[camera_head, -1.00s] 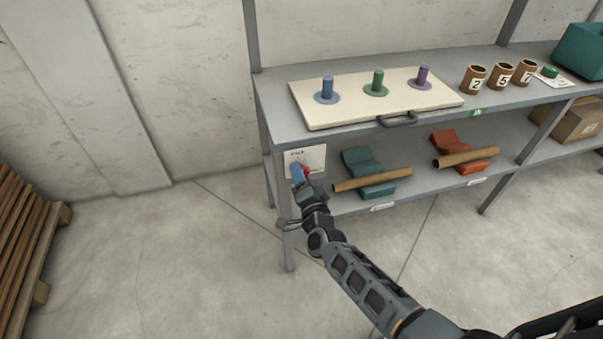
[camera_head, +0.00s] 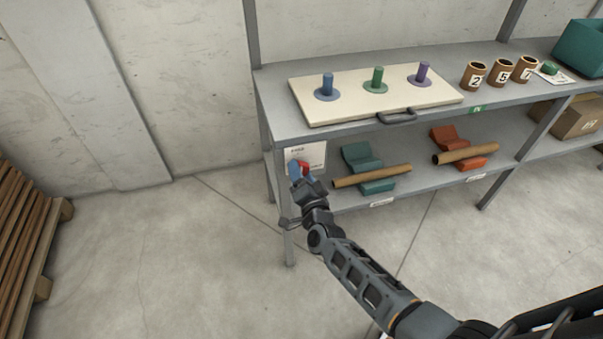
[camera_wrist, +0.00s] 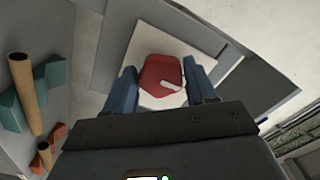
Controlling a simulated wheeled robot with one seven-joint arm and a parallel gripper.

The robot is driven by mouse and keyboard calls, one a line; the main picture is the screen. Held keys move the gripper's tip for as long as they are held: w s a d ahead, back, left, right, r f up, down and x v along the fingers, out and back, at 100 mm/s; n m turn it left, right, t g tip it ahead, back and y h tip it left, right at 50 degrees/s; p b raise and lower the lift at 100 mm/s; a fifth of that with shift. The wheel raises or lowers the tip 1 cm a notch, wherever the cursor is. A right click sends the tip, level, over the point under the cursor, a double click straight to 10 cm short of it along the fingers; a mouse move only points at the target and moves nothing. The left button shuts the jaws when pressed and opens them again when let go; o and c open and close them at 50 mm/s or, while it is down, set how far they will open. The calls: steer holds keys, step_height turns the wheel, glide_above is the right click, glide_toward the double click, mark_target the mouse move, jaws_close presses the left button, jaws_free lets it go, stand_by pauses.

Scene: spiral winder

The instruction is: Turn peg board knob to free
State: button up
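The red knob (camera_wrist: 162,75) with a white pointer mark sits on a white panel (camera_wrist: 205,33) under the left end of the shelf unit's top. In the wrist view the pointer mark lies toward the knob's right side. My gripper (camera_wrist: 161,66) faces the knob, with one blue finger on either side and the fingertips close to its edges. I cannot tell whether they press on it. In the head view my gripper (camera_head: 299,170) is at the panel (camera_head: 314,154), with the red knob (camera_head: 304,167) partly hidden by the fingers.
A cream peg board (camera_head: 435,98) with blue, green and purple pegs lies on the top shelf above my gripper. Teal (camera_head: 357,155) and orange (camera_head: 443,137) cradles with brown tubes are on the lower shelf to the right. The floor at left is clear up to a wood stack (camera_head: 30,235).

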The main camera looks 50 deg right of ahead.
steer(key=shift+o, duration=1.4)
steer(key=v, duration=0.8)
steer(key=shift+p, duration=0.3)
steer(key=shift+w, duration=0.1)
steer(key=s+a+r+n+t+y, duration=0.1)
steer(key=s+a+r+n+y, duration=0.35)
steer(key=s, duration=0.45)
steer(key=s+a+r+n+y, duration=0.1)
steer(key=s+a+r+n, duration=0.3)
steer(key=s+a, duration=0.45)
steer(key=s+a+r+n+y, duration=0.2)
steer(key=s+r+n, duration=0.2)
steer(key=s+r, duration=0.2)
steer(key=s+a+r+n+g+y, duration=0.1)
steer(key=s+a+r+n+y, duration=0.1)
steer(key=s+r+n, duration=0.3)
step_height(320, 180, up, 3)
steer(key=shift+s+a+r, duration=0.1)
steer(key=shift+s+a, duration=0.45)
steer(key=shift+s, duration=0.55)
